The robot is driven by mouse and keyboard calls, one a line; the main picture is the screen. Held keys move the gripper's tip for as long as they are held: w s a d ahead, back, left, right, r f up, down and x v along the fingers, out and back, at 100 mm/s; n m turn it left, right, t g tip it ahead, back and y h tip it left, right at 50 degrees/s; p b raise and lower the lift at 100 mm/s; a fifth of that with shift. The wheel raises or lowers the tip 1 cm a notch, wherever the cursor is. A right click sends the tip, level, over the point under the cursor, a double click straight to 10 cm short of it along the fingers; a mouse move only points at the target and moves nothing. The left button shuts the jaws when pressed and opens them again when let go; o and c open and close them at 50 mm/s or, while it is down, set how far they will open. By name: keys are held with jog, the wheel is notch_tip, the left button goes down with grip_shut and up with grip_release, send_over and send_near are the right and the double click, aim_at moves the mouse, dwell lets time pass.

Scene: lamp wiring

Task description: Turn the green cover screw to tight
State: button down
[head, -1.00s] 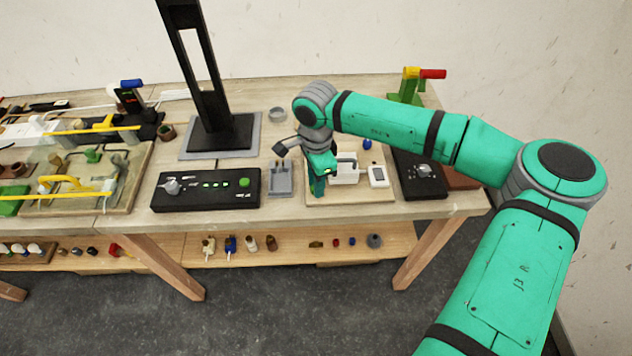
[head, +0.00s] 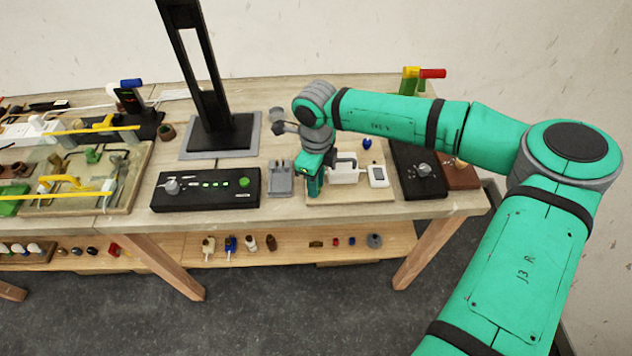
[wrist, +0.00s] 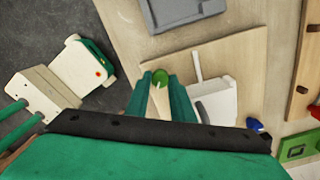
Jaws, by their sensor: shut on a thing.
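The green cover screw (wrist: 159,78) shows as a small round green head between my fingertips in the wrist view. My gripper (wrist: 160,82) is shut on it, with one green finger on each side. In the head view my gripper (head: 314,187) points down at the left part of a pale wooden board (head: 350,195) and hides the screw. A white box (head: 343,173) stands just right of the gripper; it also shows in the wrist view (wrist: 216,104). How far the screw is turned cannot be told.
A grey holder (head: 280,178) and a black control panel (head: 205,190) lie left of the board. A white switch (head: 378,176), a blue knob (head: 367,144) and a black box (head: 420,172) are to the right. A tall black stand (head: 222,130) rises behind.

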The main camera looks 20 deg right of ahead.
jog(key=shift+m, duration=0.4)
jog(key=c, duration=1.5)
grip_release()
jog(key=shift+c, duration=0.2)
jog(key=shift+r, duration=0.15)
notch_tip(320, 180, up, 11)
jog(key=shift+f, duration=0.2)
jog(key=shift+a, duration=0.1)
